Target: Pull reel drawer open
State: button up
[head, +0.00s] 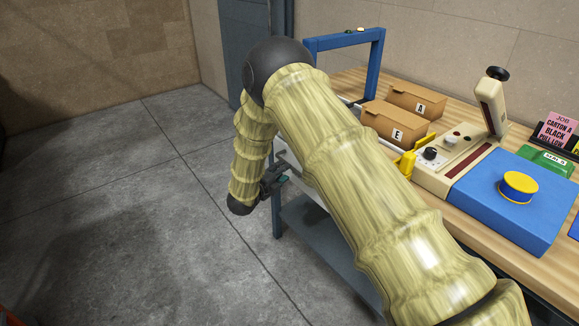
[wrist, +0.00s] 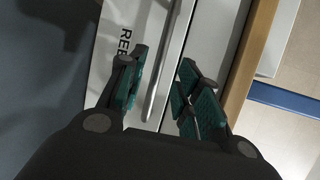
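The reel drawer has a white front (wrist: 105,55) with the partly hidden letters "REE" on it in the wrist view. A long grey bar handle (wrist: 166,60) runs along this front. My gripper (wrist: 162,92) is open, with a green-padded finger on each side of the handle's near end. A gap shows between the handle and the fingers; I cannot tell whether either touches it. In the head view my gripper (head: 276,178) is at the bench's front side, below the top. My arm hides most of the drawer there.
A blue frame (head: 345,42) stands at the back. The concrete floor (head: 120,210) left of the bench is clear.

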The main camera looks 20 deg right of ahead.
jog(key=shift+x, duration=3.1)
grip_shut()
